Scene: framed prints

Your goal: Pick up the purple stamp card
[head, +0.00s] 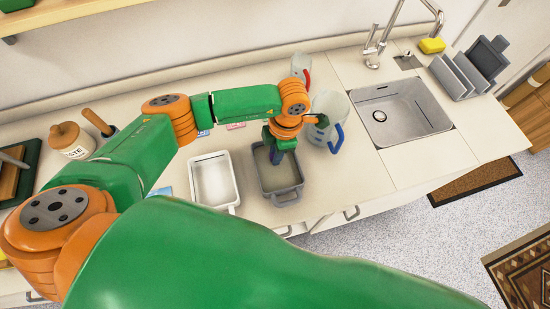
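I cannot make out a purple stamp card for certain. A small pink card (235,126) lies on the counter behind my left arm, with a blue card (203,133) beside it, partly hidden by the arm. A light blue card (161,191) lies left of the white tray. My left gripper (275,157) points down over the dark grey tray (291,190). Its fingers are small and dark here, so I cannot tell whether they are open or hold something. My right gripper is not in view.
The white tray (214,183) stands left of the grey tray. A clear jug (330,110) with a blue handle stands close right of my gripper, a red-handled one (301,64) behind. The sink (402,112) is further right. Left are a jar (71,140) and a dark tray (22,163).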

